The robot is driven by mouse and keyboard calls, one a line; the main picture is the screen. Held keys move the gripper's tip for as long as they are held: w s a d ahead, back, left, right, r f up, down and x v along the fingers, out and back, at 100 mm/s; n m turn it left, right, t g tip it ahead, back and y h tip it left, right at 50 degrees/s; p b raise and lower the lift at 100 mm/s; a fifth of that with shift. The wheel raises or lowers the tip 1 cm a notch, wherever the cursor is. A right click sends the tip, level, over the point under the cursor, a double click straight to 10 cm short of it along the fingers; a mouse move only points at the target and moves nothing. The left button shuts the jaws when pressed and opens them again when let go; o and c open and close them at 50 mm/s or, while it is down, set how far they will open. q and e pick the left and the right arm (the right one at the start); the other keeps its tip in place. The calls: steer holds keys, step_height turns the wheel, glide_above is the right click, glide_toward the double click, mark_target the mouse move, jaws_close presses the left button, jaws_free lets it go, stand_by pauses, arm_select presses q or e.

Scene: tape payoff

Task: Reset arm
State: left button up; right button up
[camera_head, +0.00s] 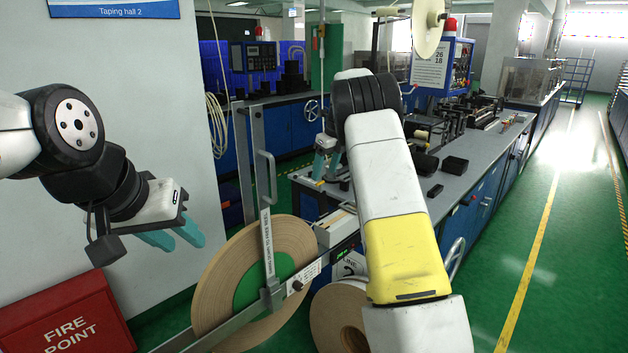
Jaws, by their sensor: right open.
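My left gripper (172,238) hangs in free air in front of the pale wall at the left. Its two teal fingers stand apart, with nothing seen between them. My right arm (392,190), white with a yellow band, rises across the middle of the view. Its gripper (324,160), with teal fingers, shows beyond the arm near the left end of the grey bench (468,155). It is open, and part of it is hidden. A large tan tape roll (220,290) with a green core (250,283) stands upright on the payoff, lower middle.
A grey metal frame with a handle (266,178) rises by the roll. A second tan roll (330,318) is partly hidden by my right arm. A red fire point box (68,318) is at lower left. Black trays (454,165) lie on the bench. The green floor (560,250) at right is clear.

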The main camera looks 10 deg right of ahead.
steer(key=shift+v, duration=0.8)
steer(key=s+r+n+t, duration=0.1)
steer(key=s+r+n, duration=0.3)
steer(key=s, duration=0.3)
steer(key=s+r+n+y, duration=0.1)
steer(key=s+r+n, duration=0.4)
steer(key=s, duration=0.2)
steer(key=s+r+n+t, duration=0.1)
steer(key=s+r+n, duration=0.3)
steer(key=s, duration=0.4)
steer(key=s+a+f+n, duration=0.1)
steer(key=s+f+n, duration=0.1)
steer(key=s+n, duration=0.6)
steer(key=s+a+f+n+t, duration=0.1)
steer(key=s+a+f+n, duration=0.1)
steer(key=s+n, duration=0.6)
steer(key=s+f, duration=0.1)
steer(key=s, duration=0.6)
steer(key=shift+f+t+h, duration=0.25)
steer(key=shift+t+h, duration=0.05)
steer(key=shift+h, duration=0.1)
